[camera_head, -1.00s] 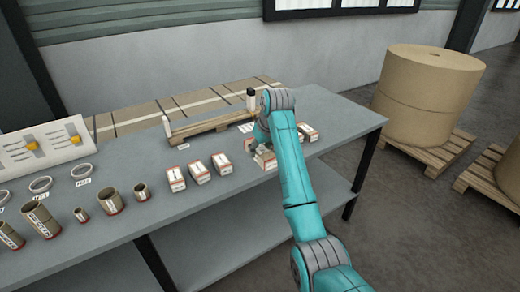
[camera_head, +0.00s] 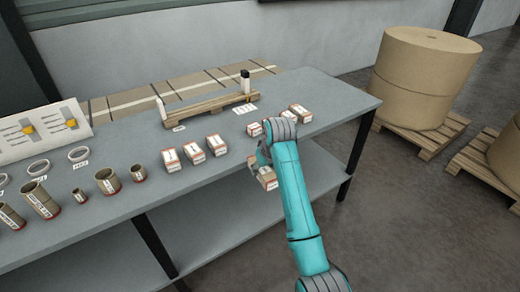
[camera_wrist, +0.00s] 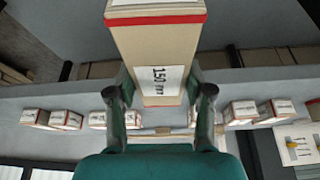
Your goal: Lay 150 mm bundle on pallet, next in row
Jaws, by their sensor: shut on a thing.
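My gripper (camera_wrist: 162,95) is shut on a kraft bundle with a red band and a white label reading 150 mm (camera_wrist: 158,45). In the head view the held bundle (camera_head: 267,178) hangs off the table's front edge, partly hidden by my arm. The small wooden pallet (camera_head: 212,106) lies at the back of the table, between a white post at its left end and a dark-topped post at its right. No bundle shows on its slats.
Three bundles (camera_head: 194,153) stand in a row on the grey table (camera_head: 120,222); others stand right of them, one at the far right (camera_head: 300,113). Tubes (camera_head: 107,181) and rings are at left. A big paper roll (camera_head: 425,80) stands on a floor pallet.

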